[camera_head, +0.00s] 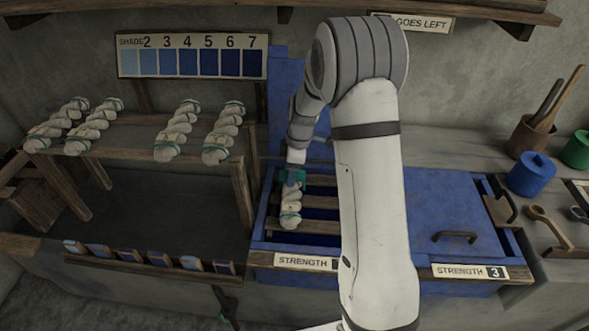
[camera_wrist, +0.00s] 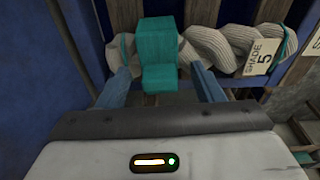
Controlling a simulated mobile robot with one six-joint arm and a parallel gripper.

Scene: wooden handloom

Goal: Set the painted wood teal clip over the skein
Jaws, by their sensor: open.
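The teal clip (camera_wrist: 158,50) sits over one end of the cream skein (camera_wrist: 218,48) in the wrist view. The skein is twisted, with a teal tie and a tag reading "SHADE 5". In the head view the skein (camera_head: 290,207) lies on wooden slats in the open part of the blue vat, with the teal clip (camera_head: 291,176) at its far end. My gripper (camera_wrist: 165,88) is open, its two fingers on either side of the clip's near block. The clip's underside is hidden.
The blue vat (camera_head: 462,187) has a closed lid with a handle at right. Several skeins lie on a wooden rack (camera_head: 130,137) at left. A shade chart (camera_head: 193,56) hangs behind. Blue pot (camera_head: 531,175) and wooden spoons stand on the right counter.

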